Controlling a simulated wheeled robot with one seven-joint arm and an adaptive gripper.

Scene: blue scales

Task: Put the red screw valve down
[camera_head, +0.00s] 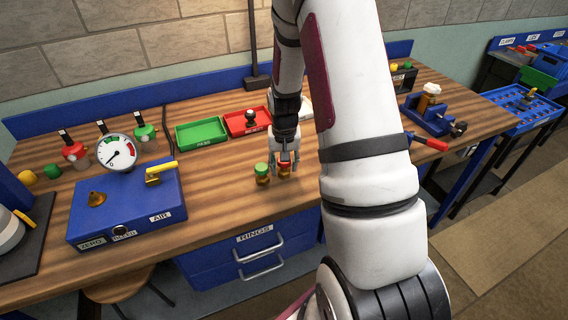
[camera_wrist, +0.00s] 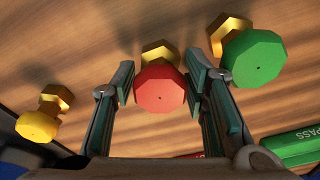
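The red screw valve (camera_head: 285,168) is at my gripper near the front of the wooden bench, with a red knob over a gold body. In the wrist view the red knob (camera_wrist: 160,90) sits between both finger pads, which appear to touch its sides. My gripper (camera_head: 285,160) points down and appears shut on it; it also shows in the wrist view (camera_wrist: 160,82). The valve looks upright and at or very close to the bench top; the exact gap is unclear.
A green-topped valve (camera_head: 262,172) stands close beside the red one, near my finger in the wrist view (camera_wrist: 252,58). A yellow valve (camera_wrist: 38,125) is on the other side. A green tray (camera_head: 202,133), red tray (camera_head: 247,122) and blue gauge box (camera_head: 125,205) are on the bench.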

